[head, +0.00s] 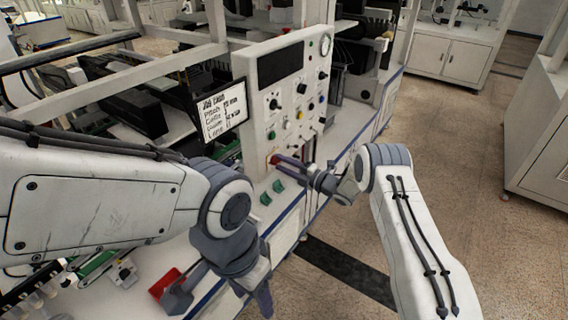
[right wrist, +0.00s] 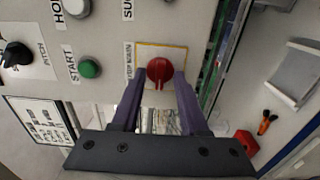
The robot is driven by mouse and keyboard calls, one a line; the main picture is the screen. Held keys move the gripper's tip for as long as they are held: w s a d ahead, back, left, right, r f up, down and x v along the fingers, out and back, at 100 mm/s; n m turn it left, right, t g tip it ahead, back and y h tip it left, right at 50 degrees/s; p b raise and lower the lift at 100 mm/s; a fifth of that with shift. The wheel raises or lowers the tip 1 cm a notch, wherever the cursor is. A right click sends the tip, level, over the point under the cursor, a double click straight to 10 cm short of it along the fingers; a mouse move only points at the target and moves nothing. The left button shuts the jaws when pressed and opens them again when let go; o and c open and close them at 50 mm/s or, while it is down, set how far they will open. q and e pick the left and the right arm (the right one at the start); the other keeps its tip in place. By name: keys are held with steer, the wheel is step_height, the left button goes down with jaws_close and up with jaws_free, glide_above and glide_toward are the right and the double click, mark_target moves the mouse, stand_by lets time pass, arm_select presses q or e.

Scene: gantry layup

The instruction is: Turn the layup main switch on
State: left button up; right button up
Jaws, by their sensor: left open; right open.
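The main switch is a red rotary knob (right wrist: 159,70) on a yellow-edged plate on the pale control panel (head: 262,110). In the head view the red knob (head: 273,160) is low on the panel, partly covered by my right gripper. My right gripper (head: 279,162) is open at the panel. In the right wrist view its purple fingers (right wrist: 158,85) stand on either side of the knob; I cannot tell whether they touch it. The knob's grip ridge runs up and down in that view. My left gripper (head: 222,294) is open and empty, low over the bench.
A green START button (right wrist: 90,68) and a black selector knob (right wrist: 16,54) sit beside the switch. A text screen (head: 221,108) hangs left of the panel. Open floor (head: 450,150) lies to the right.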

jaws_close()
steer(key=shift+s+f+m+b, duration=0.1)
steer(key=shift+m+b, duration=2.45)
steer(key=shift+m, duration=1.9)
steer(key=shift+f+m+b, duration=0.1)
steer(key=shift+m+b, duration=2.45)
steer(key=shift+m, duration=1.9)
